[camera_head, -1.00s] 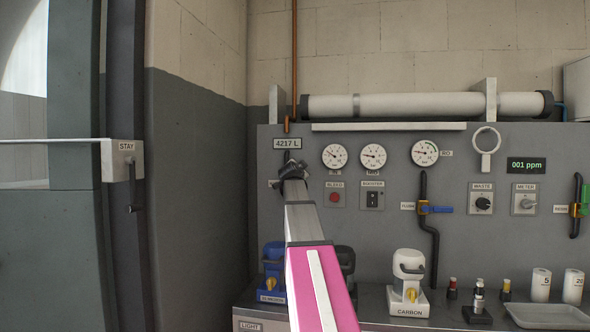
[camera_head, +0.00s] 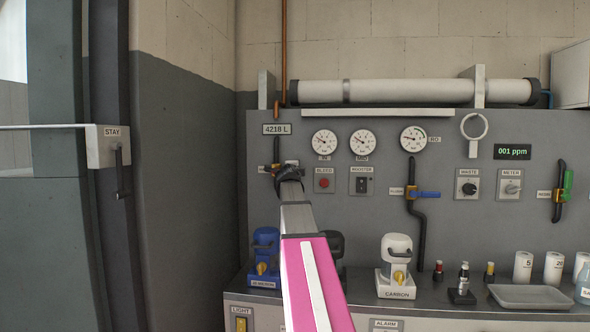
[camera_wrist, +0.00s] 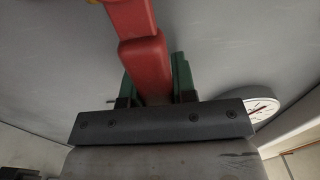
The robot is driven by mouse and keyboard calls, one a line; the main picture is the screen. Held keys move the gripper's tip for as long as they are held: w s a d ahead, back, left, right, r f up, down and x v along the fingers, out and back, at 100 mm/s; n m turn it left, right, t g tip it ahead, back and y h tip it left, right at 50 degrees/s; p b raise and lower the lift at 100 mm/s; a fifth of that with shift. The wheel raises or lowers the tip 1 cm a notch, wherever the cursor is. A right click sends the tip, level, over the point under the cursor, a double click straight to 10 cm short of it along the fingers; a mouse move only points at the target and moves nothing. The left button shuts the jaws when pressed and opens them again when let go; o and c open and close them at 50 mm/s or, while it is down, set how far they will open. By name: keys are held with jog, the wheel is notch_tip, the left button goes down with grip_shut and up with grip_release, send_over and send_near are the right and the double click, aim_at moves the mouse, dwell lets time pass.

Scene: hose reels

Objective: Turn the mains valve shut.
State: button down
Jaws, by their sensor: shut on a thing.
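My gripper (camera_wrist: 155,76) is shut on a red lever handle (camera_wrist: 145,58), which passes between its green fingers in the wrist view. I take this to be the mains valve's handle. In the head view my gripper (camera_head: 288,174) is at the left part of the grey panel, just below the 4218 L display (camera_head: 276,129). The dark valve pipe (camera_head: 276,150) shows above it. The gripper and my arm hide the handle and most of the valve in the head view, so its exact angle cannot be told there.
Gauges (camera_head: 324,142) and a red bleed button (camera_head: 324,183) sit just right of my gripper. A blue-handled flush valve (camera_head: 425,194) is further right.

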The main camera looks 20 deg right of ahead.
jog(key=shift+f+m, duration=0.3)
jog(key=c, duration=0.9)
grip_release()
jog(key=shift+s, duration=0.1)
jog(key=v, duration=1)
jog(key=shift+s+a, duration=0.25)
jog(key=shift+a, duration=0.05)
